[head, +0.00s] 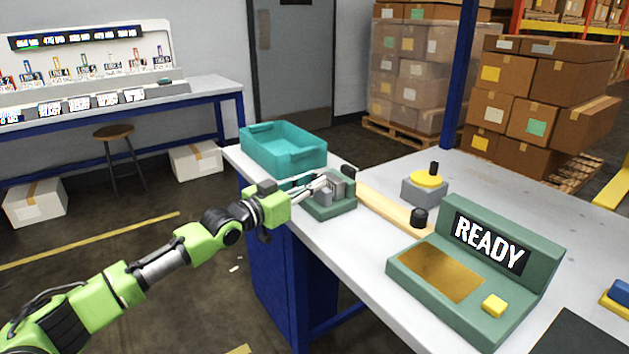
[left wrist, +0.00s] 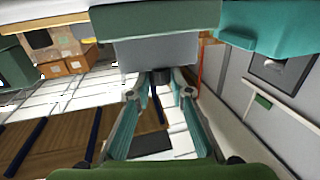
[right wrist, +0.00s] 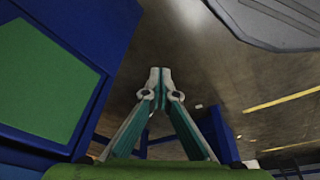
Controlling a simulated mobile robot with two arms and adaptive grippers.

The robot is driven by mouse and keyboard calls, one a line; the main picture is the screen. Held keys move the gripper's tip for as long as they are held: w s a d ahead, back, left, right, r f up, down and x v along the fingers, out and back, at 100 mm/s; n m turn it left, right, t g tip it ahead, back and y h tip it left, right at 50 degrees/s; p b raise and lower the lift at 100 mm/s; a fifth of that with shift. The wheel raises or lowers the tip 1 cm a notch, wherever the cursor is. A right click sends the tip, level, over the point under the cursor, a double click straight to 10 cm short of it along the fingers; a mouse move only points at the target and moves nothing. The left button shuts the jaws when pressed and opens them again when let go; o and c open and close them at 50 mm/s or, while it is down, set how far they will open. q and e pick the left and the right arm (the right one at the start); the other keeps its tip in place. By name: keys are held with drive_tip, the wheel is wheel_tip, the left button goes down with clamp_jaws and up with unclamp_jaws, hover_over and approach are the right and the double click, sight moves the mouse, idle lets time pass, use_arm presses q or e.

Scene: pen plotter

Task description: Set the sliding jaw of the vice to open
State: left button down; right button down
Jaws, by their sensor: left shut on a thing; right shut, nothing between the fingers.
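The vice (head: 330,207) is a small green block with grey jaws (head: 324,196), on the table near its left edge in the head view. My left gripper (head: 325,182) reaches in from the left at the top of the jaws. In the left wrist view its fingers (left wrist: 160,80) are shut on the sliding jaw, against a grey block (left wrist: 158,52) under a green part. The gripped spot is partly hidden, so the jaw gap cannot be told. My right gripper (right wrist: 160,78) is shut and empty in the right wrist view, away from the vice.
A teal bin (head: 283,150) stands just behind the vice. A wooden strip (head: 390,207), a grey box with a yellow disc (head: 425,188) and a green console reading READY (head: 480,262) are to the right. The white tabletop (head: 500,185) has free room behind the console.

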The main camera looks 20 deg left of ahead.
use_arm(q)
drive_tip(key=shift+s+a, duration=0.35)
drive_tip(key=shift+s, duration=0.15)
drive_tip(key=shift+f, duration=0.1)
drive_tip(key=c, duration=2.2)
unclamp_jaws()
drive_tip(key=o, duration=0.4)
drive_tip(key=shift+a, duration=0.15)
use_arm(e)
drive_tip(key=shift+s+a+f, duration=0.15)
drive_tip(key=shift+s+a, duration=0.1)
use_arm(q)
drive_tip(key=shift+s, duration=0.1)
drive_tip(key=shift+v, duration=5.95)
